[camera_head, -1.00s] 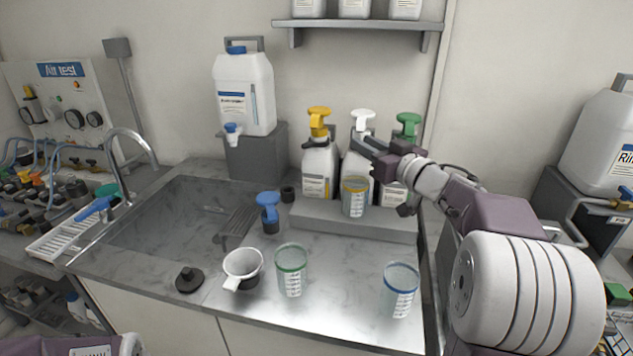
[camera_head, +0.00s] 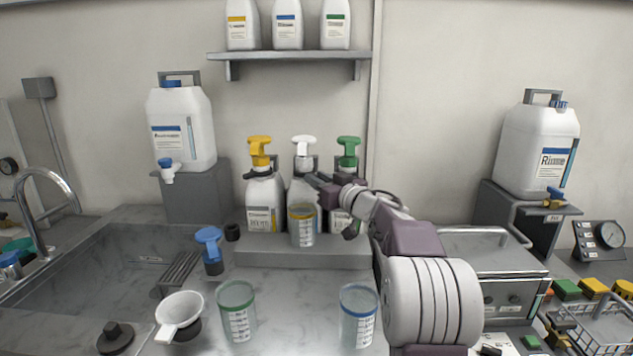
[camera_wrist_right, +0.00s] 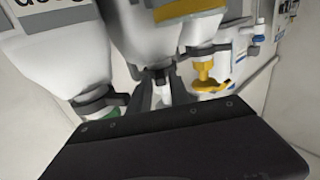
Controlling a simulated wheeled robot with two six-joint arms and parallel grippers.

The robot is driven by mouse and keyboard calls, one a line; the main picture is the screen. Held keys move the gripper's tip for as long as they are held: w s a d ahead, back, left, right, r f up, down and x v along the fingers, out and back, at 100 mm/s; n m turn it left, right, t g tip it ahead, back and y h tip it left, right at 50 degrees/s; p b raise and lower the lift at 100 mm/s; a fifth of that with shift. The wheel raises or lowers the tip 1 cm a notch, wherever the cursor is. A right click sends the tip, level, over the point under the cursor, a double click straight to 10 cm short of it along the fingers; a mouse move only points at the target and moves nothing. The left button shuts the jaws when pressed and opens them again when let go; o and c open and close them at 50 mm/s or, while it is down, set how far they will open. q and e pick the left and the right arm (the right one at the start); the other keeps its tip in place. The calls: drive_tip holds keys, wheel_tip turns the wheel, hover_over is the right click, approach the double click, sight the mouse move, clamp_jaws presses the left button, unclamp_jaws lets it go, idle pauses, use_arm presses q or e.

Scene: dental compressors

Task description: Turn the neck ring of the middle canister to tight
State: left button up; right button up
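The middle canister (camera_head: 294,190) is white with a white pump head (camera_head: 303,145) and a dark neck ring (camera_head: 303,163). It stands on a grey step between a yellow-pump canister (camera_head: 264,205) and a green-pump canister (camera_head: 340,222). My right gripper (camera_head: 319,181) reaches in from the right, with its fingers at the middle canister's upper right, close below the neck. In the right wrist view, the gripper's grey fingers (camera_wrist_right: 162,93) point at the middle canister's neck. Whether they touch the ring, and their gap, is unclear. My left gripper is out of view.
A yellow-rimmed beaker (camera_head: 302,228) stands right before the middle canister. A green-rimmed beaker (camera_head: 237,310), a blue-rimmed beaker (camera_head: 358,315) and a white funnel (camera_head: 180,312) are on the counter in front. The sink (camera_head: 85,275) is left. A shelf (camera_head: 290,56) hangs above.

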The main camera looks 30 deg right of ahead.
drive_tip(key=shift+w, duration=0.4)
clamp_jaws()
